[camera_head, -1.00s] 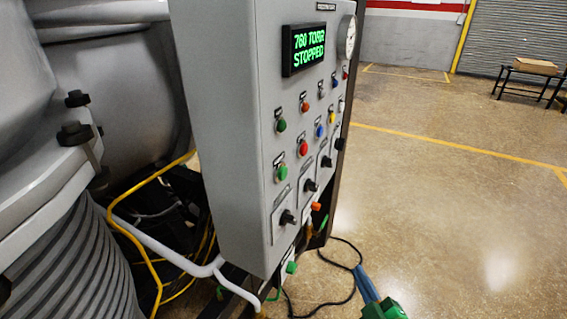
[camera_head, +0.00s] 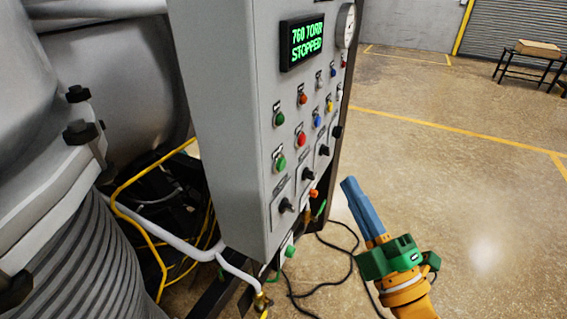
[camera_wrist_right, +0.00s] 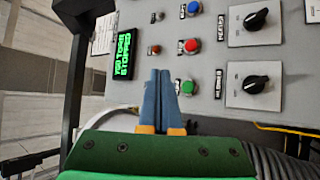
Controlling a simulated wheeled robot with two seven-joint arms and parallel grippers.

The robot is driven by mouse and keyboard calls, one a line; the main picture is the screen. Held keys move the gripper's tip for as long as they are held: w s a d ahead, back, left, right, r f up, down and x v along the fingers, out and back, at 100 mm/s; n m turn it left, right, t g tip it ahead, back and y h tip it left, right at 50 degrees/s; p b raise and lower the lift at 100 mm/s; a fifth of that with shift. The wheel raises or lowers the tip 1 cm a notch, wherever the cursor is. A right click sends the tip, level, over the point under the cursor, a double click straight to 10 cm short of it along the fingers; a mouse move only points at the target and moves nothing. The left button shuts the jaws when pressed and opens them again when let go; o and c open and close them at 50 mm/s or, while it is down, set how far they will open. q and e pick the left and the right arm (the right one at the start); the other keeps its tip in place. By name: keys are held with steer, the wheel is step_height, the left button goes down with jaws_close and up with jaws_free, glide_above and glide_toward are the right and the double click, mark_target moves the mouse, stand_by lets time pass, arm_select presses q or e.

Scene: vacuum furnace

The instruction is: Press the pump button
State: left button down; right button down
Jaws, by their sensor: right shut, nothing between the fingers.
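The grey control panel (camera_head: 235,110) carries several coloured buttons; their labels are too small to read, so I cannot tell which is the pump button. A green button (camera_head: 279,119) sits at upper left, a red button (camera_head: 300,139) lower, and another green button (camera_head: 281,163) below. My right gripper (camera_head: 349,184) is shut and empty, its blue fingers in front of the panel, apart from it in the head view. In the right wrist view, the fingertips (camera_wrist_right: 160,73) appear beside a green button (camera_wrist_right: 187,88) and below a red button (camera_wrist_right: 191,46). My left gripper is out of view.
The display (camera_head: 303,42) reads 760 TORR STOPPED. Grey vessels and a yellow cable (camera_head: 125,210) lie left. A black cable (camera_head: 340,285) is on the floor. Open floor lies right.

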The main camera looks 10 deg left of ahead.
mark_target(282, 165)
steer(key=w+a+b, duration=0.1)
steer(key=w+a, duration=0.1)
steer(key=a, duration=0.6)
steer(key=shift+w+a, duration=0.2)
steer(key=shift+w, duration=0.15)
stand_by(1.7)
steer(key=shift+w+a, duration=0.1)
steer(key=shift+a, duration=0.25)
steer(key=shift+w+a, duration=0.15)
steer(key=shift+a, duration=0.2)
stand_by(0.5)
steer(key=shift+d, duration=0.1)
steer(key=shift+s+d, duration=0.3)
steer(key=shift+d, duration=0.3)
steer(key=shift+d+p, duration=0.1)
steer(key=shift+p, duration=0.2)
